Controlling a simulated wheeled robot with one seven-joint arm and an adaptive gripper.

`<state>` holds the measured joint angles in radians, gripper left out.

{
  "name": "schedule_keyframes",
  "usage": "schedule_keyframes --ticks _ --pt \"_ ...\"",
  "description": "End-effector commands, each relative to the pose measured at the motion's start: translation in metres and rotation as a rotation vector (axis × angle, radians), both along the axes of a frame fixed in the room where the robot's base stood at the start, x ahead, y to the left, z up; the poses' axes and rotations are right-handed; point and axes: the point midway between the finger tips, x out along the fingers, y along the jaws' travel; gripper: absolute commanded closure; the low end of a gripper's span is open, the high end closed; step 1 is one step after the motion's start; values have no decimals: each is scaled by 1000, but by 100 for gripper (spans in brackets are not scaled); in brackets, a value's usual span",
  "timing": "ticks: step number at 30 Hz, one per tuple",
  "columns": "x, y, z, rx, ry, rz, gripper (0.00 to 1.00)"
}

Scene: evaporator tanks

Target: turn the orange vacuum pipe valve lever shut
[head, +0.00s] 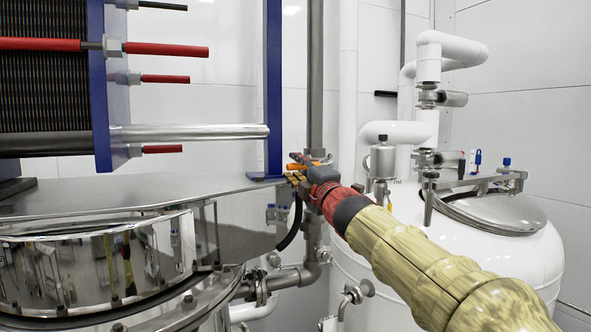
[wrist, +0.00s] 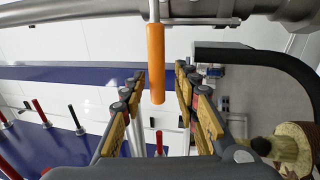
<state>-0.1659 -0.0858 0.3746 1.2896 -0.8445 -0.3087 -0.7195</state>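The orange valve lever (wrist: 156,62) comes down from a grey metal pipe (wrist: 110,14) in the wrist view. My gripper (wrist: 161,78) is open, with one finger on each side of the lever. Visible gaps separate the lever from both fingers, though its depth between them is hard to judge. In the head view, a small part of the orange lever (head: 296,167) shows beside my gripper (head: 297,180), next to the vertical grey pipe (head: 315,85). The valve body is mostly hidden behind my gripper there.
A blue post (head: 273,90) stands just left of the pipe. A polished steel tank (head: 110,200) fills the lower left. A white tank (head: 480,265) with a lid stands at right. A black bent tube (wrist: 262,56) runs close to the right finger in the wrist view.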

Motion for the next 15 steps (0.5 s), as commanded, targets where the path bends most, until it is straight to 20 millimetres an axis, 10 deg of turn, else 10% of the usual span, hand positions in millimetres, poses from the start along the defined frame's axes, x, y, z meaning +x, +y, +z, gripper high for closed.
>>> schedule_keyframes --ticks 15 --pt "-72 -31 -15 -1 0 -2 69"
